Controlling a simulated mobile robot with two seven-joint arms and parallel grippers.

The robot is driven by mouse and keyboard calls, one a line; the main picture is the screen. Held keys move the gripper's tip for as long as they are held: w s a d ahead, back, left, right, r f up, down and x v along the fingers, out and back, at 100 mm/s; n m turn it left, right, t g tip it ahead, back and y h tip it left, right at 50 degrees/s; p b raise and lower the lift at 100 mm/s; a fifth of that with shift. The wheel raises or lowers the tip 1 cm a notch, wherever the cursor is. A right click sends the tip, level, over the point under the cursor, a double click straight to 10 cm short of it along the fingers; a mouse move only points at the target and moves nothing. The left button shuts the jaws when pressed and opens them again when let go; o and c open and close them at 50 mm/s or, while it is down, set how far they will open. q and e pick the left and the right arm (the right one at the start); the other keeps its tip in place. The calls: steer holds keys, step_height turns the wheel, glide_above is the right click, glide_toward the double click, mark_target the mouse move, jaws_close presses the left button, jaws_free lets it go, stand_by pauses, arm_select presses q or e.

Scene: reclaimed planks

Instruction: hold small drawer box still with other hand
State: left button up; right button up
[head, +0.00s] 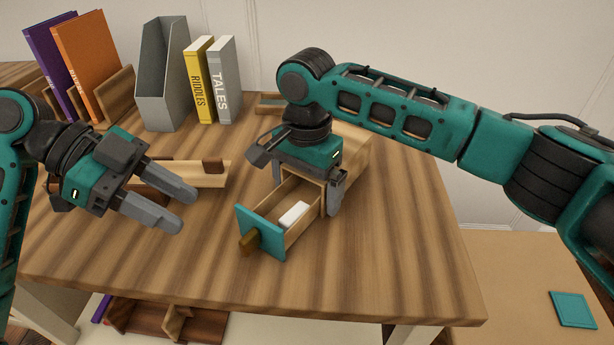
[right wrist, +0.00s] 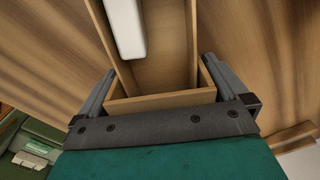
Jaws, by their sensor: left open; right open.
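The small drawer box (head: 352,148) is light wood and stands on the plank table (head: 390,270), partly hidden under my right arm. Its drawer (head: 262,232) is pulled out toward the front, with a teal front, a brown knob (head: 249,241) and a white block (head: 293,214) inside. My right gripper (head: 307,182) is open above the box, with a finger on either side of it. In the right wrist view the box's front edge (right wrist: 165,101) lies between the fingers; whether they touch it I cannot tell. My left gripper (head: 182,207) is open and empty, left of the drawer.
A wooden holder (head: 208,178) lies behind my left gripper. A grey file holder (head: 163,85), the yellow Riddles book (head: 199,80), the grey Tales book (head: 221,80) and purple and orange books stand at the back. The front right of the table is clear.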

steer(key=c, duration=0.9)
stand_by(0.3)
